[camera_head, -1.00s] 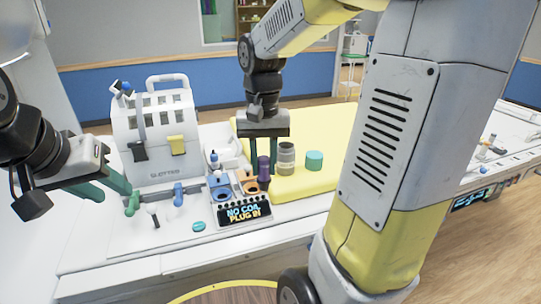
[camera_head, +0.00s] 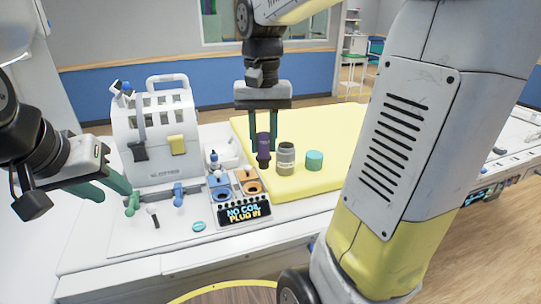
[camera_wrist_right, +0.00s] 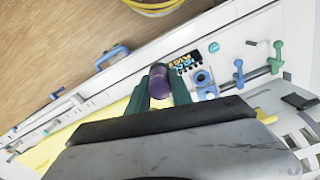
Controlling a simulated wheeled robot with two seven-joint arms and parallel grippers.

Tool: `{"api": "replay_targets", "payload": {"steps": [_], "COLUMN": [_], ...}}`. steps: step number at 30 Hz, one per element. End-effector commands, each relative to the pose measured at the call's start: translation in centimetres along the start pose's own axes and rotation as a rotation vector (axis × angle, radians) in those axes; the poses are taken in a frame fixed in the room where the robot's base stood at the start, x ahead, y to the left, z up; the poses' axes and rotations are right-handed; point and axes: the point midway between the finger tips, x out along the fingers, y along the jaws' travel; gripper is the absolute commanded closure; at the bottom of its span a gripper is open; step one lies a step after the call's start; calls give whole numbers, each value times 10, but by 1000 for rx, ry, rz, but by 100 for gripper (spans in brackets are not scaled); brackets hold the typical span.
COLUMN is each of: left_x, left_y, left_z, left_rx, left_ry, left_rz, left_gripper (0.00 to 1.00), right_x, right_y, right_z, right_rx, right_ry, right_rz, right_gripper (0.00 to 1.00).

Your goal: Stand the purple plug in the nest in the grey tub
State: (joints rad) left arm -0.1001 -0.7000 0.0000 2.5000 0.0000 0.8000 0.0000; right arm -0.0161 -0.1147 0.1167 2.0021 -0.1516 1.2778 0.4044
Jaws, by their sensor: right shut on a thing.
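My right gripper (camera_head: 264,142) is shut on the purple plug (camera_head: 263,157), which hangs upright between its green fingers, with its lower end over or near the yellow pad's edge. In the right wrist view the plug (camera_wrist_right: 159,85) sits between the fingertips. A grey tub (camera_head: 286,160) stands on the yellow pad just right of the plug in the head view. I cannot see the nest inside it. My left gripper (camera_head: 115,195) is open and empty at the left, beside the white slotted case.
An orange socket (camera_head: 252,187) and a blue socket (camera_head: 220,190) stand behind the "NO COIL PLUG IN" sign (camera_head: 244,211). A teal tub (camera_head: 314,160) stands right of the grey one. The white case (camera_head: 160,135) is at left. The yellow pad (camera_head: 330,135) is otherwise clear.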

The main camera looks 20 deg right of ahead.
Motion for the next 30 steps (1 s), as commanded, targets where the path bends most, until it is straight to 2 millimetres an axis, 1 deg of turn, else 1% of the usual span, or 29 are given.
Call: {"api": "replay_targets", "payload": {"steps": [30], "left_x": [0], "left_y": [0], "left_z": [0], "left_rx": [0], "left_ry": [0], "left_rz": [0], "left_gripper": [64], "right_x": [0], "right_y": [33], "right_z": [-93], "right_rx": [2], "right_ry": [-1], "right_rz": [0], "right_gripper": [100]}}
